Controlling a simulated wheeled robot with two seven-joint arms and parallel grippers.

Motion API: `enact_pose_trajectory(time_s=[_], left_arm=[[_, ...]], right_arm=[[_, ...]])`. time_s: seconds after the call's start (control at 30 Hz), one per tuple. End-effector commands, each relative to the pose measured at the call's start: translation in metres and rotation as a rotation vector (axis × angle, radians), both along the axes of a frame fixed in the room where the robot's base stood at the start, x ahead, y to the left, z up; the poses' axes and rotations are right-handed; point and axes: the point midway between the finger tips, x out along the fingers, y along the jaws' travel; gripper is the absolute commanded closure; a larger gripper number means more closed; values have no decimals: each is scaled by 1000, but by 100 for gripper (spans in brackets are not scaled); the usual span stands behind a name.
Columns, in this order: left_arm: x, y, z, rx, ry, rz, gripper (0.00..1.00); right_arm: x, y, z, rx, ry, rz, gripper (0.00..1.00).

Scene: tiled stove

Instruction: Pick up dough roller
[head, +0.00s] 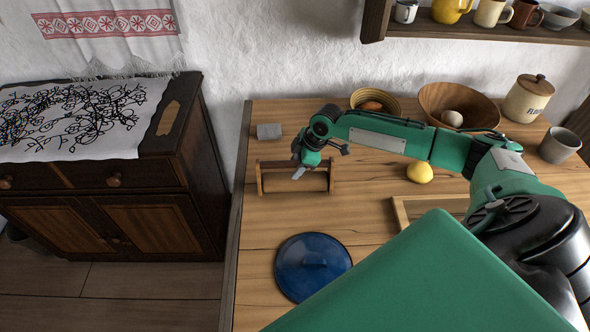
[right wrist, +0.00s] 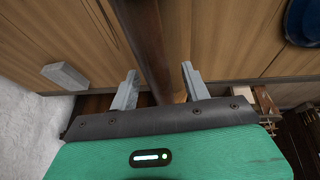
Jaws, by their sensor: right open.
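The dough roller (head: 314,183) appears as a wooden cylinder lying crosswise between the upright ends of a small wooden frame, on the left part of the table. My right gripper (head: 299,171) is over its middle, pointing down and partly covering it. In the right wrist view, the open fingers (right wrist: 158,88) stand on either side of a dark brown wooden bar (right wrist: 150,40). I cannot tell whether they touch it, or whether this bar is the roller or part of the frame. My left gripper is not in view.
A grey block (head: 269,131) lies behind the frame, and a blue lid (head: 312,267) in front. A lemon (head: 420,172) and a wooden tray (head: 402,216) are to the right. Bowls (head: 436,97) and a flour jar (head: 528,100) stand at the back.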

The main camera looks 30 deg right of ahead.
Motion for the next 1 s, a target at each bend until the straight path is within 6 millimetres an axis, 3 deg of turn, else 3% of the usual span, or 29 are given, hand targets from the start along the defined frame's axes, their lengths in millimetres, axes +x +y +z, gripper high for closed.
enact_pose_trajectory(time_s=[0.2,0.4,0.47,0.8,1.0], left_arm=[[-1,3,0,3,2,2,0],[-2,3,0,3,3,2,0],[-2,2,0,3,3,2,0],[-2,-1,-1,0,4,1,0],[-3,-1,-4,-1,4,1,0]], right_arm=[[0,0,-1,0,0,0,52],[0,0,-1,0,0,0,92],[0,0,-1,0,0,0,100],[1,0,4,1,-3,0,100],[2,1,21,1,-6,1,100]])
